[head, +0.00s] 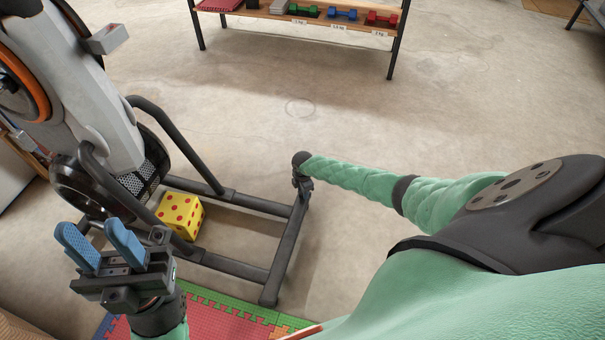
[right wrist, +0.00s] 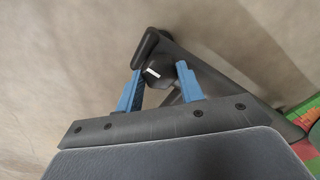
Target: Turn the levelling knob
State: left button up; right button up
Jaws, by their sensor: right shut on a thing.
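The levelling knob (right wrist: 158,74) is a dark, rounded piece with a white mark, at the end of the bike's dark floor frame (right wrist: 230,85). My right gripper (right wrist: 160,80) has its blue fingers on either side of the knob and is shut on it. In the head view my right gripper (head: 303,183) is small and dark, down at the far right corner of the frame, and it hides the knob there. My left gripper (head: 101,244) is open and empty at the lower left, above the near part of the bike.
The grey and orange airbike (head: 95,120) stands at the left. A yellow die with red dots (head: 180,214) lies within its floor frame. A coloured foam mat (head: 230,315) lies in front. A dumbbell rack (head: 392,50) stands at the back. The middle floor is clear.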

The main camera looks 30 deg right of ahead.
jog(key=o, duration=0.4)
jog(key=shift+o, duration=0.2)
jog(key=shift+r+p, duration=2.5)
jog(key=shift+r, duration=0.05)
jog(key=shift+f, duration=0.1)
